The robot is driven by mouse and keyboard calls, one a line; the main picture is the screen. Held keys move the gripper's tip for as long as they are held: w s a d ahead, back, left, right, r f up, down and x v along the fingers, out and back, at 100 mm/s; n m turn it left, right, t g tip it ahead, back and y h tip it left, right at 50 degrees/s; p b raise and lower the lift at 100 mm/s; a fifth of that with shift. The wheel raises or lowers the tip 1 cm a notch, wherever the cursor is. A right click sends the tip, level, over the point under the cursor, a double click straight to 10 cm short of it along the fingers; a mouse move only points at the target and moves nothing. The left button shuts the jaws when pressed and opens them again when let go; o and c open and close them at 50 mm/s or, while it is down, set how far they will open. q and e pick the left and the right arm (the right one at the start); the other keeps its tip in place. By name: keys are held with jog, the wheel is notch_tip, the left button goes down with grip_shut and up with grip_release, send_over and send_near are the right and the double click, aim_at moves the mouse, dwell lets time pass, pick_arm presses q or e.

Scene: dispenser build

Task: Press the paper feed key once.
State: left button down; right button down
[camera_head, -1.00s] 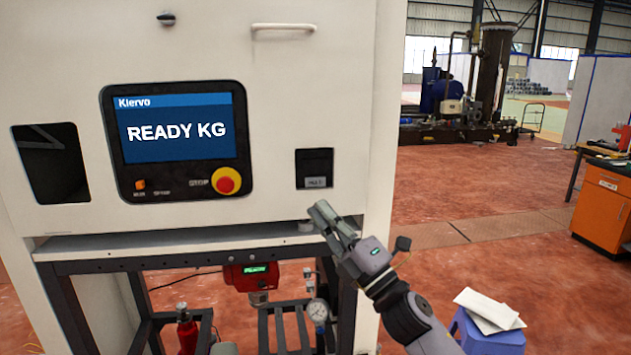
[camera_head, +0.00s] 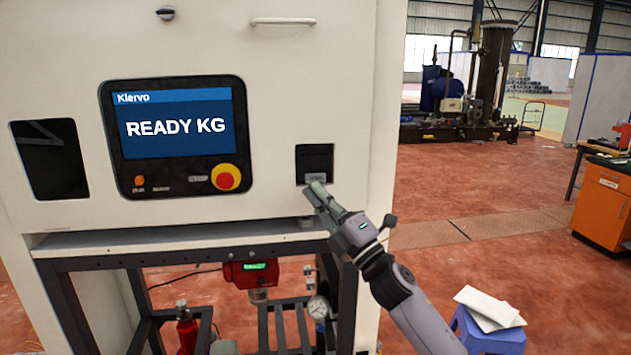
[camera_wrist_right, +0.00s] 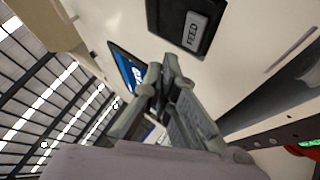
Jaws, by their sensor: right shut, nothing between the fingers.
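The paper feed key is a light grey key (camera_wrist_right: 194,30) marked FEED, set in the lower part of a small black panel (camera_head: 314,158) on the white cabinet front. In the head view the key (camera_head: 315,178) sits just above my right fingertips. My right gripper (camera_head: 316,190) is shut and empty, its fingers pointing up and left toward the cabinet. In the right wrist view the shut fingertips (camera_wrist_right: 163,75) are below and left of the key, and a gap shows between them in the picture. I cannot tell the exact depth gap. My left gripper is not in view.
A screen (camera_head: 174,123) reads READY KG, with a red emergency knob (camera_head: 226,177) under it. A shelf edge (camera_head: 190,245) juts out below the panel. A blue stool (camera_head: 487,335) with papers stands at the lower right. Open red floor lies right of the cabinet.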

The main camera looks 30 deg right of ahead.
jog(key=shift+w+d, duration=0.2)
jog(key=shift+w, duration=0.35)
jog(key=shift+w+d, duration=0.2)
jog(key=shift+w, duration=0.3)
jog(key=shift+w, duration=0.15)
dwell(0.6)
jog(key=shift+w+d+b, duration=0.1)
jog(key=shift+w+b, duration=0.15)
jog(key=shift+b, duration=0.05)
jog(key=shift+w+d, duration=0.15)
jog(key=shift+w, duration=0.25)
dwell(0.7)
jog(key=shift+s, duration=0.15)
jog(key=shift+s+a, duration=0.25)
jog(key=shift+s, duration=0.45)
jog(key=s, duration=0.1)
jog(key=s+a, duration=0.1)
jog(key=s, duration=0.2)
jog(key=shift+s+a, duration=0.3)
